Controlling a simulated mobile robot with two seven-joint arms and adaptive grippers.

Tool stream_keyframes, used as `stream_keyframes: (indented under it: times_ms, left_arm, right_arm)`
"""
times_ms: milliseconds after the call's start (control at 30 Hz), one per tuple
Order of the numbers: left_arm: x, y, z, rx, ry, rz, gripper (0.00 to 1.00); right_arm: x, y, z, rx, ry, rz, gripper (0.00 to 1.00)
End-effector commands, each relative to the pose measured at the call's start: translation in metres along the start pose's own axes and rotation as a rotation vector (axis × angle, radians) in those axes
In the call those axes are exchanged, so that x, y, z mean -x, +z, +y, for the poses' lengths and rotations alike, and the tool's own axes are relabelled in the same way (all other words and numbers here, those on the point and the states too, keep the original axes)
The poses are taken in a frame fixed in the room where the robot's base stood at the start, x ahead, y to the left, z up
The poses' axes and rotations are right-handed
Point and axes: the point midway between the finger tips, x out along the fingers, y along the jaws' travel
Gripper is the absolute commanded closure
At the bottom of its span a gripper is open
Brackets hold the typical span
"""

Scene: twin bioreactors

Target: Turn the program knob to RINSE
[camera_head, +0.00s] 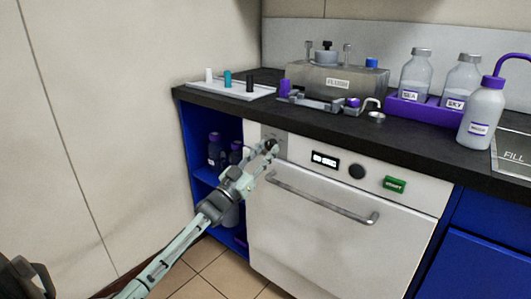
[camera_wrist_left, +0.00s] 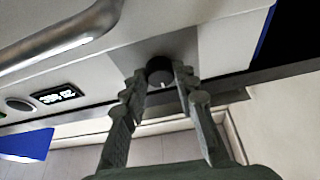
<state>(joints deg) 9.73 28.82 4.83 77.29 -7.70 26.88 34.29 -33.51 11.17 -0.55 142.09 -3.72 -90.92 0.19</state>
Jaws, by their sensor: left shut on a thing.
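The program knob (camera_wrist_left: 159,70) is a round black dial with a small white mark, on a grey plate on the front of the white appliance (camera_head: 335,222). In the wrist view it sits between the two fingertips of my left gripper (camera_wrist_left: 160,75). In the head view my left gripper (camera_head: 267,149) reaches the upper left of the front panel and is shut on the knob, largely hiding it. No RINSE label can be read, so I cannot tell which setting the mark points to. My right gripper is not in view.
A long bar handle (camera_head: 320,199) crosses the door just below the panel. A lit display (camera_head: 325,160), a dark round button (camera_head: 357,171) and a green button (camera_head: 394,184) lie right of the knob. The blue open shelf (camera_head: 198,137) at left holds bottles.

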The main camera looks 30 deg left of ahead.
Motion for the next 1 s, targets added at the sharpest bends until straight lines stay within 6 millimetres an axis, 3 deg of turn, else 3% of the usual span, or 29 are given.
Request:
stream_keyframes:
  times_ms: [300, 333, 500, 833, 1000]
  left_arm:
    - [0.000, 0.001, 0.000, -0.001, 0.000, -0.002, 1.00]
    - [0.000, 0.001, 0.000, -0.001, 0.000, -0.002, 0.70]
    - [0.000, 0.001, 0.000, 0.000, 0.000, -0.001, 0.51]
    - [0.003, 0.001, 0.000, 0.000, 0.000, -0.001, 0.51]
    - [0.026, 0.002, 0.001, -0.001, 0.001, -0.004, 0.51]
  right_arm:
    - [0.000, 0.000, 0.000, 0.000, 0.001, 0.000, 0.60]
    - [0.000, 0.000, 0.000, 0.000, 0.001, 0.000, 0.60]
    - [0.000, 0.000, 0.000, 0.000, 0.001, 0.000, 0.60]
    - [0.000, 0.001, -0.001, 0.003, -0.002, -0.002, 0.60]
    - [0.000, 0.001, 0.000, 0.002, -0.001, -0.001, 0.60]
